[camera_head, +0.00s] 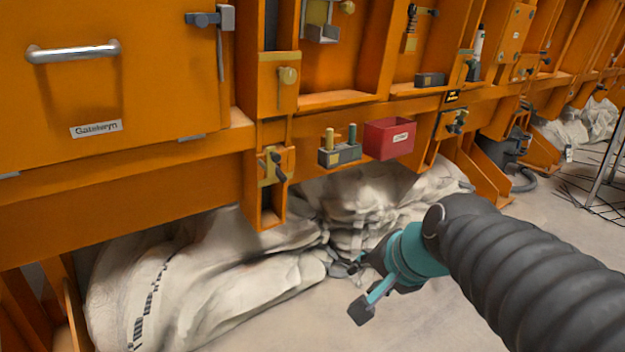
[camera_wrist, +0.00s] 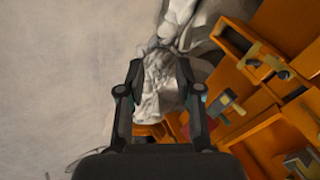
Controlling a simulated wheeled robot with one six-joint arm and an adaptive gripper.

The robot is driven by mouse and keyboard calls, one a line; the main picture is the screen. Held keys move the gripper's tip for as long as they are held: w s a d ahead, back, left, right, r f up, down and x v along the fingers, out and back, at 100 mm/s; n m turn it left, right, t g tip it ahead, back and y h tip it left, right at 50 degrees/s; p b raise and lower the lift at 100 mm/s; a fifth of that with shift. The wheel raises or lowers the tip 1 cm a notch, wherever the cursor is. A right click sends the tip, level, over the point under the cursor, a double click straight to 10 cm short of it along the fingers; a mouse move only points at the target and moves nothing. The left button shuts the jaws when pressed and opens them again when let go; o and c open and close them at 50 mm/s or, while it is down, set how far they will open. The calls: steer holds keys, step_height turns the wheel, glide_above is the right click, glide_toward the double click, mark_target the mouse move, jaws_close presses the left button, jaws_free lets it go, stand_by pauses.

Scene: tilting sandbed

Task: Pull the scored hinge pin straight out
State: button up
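Several pins and knobs show on the orange frame, and I cannot tell which one is scored. In the head view a dark pin (camera_head: 280,172) sits in a brass-coloured bracket (camera_head: 263,184) low on an orange post. A brass knob (camera_head: 288,76) is on a plate above it. A grey block (camera_head: 340,155) to the right holds two upright pins, one yellowish (camera_head: 329,139) and one green (camera_head: 352,134). My gripper (camera_head: 354,288) is open and empty, below and to the right of these fittings, apart from them. In the wrist view its fingers (camera_wrist: 160,75) are spread, with pale sacking beyond.
A red bin (camera_head: 389,139) hangs beside the grey block. A large orange panel with a metal handle (camera_head: 73,52) is at left. Crumpled pale sacking (camera_head: 215,275) lies under the frame. A wire rack (camera_head: 602,175) stands at far right. The floor in front is clear.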

steer(key=w+a+r+m+t+y+b, duration=0.1)
steer(key=w+a+r+m, duration=0.15)
steer(key=w+m, duration=0.35)
steer(key=w+a+r+m+t+y+b, duration=0.15)
steer(key=w+a+m, duration=0.25)
steer(key=w, duration=0.4)
steer(key=m+t+y+b, duration=0.1)
steer(key=m+t, duration=0.1)
steer(key=m, duration=1)
glide_toward(285, 177)
steer(key=shift+y, duration=0.25)
steer(key=b+x, duration=0.1)
steer(key=x, duration=0.8)
steer(key=shift+w+f, duration=0.3)
steer(key=shift+w, duration=0.05)
jaws_close()
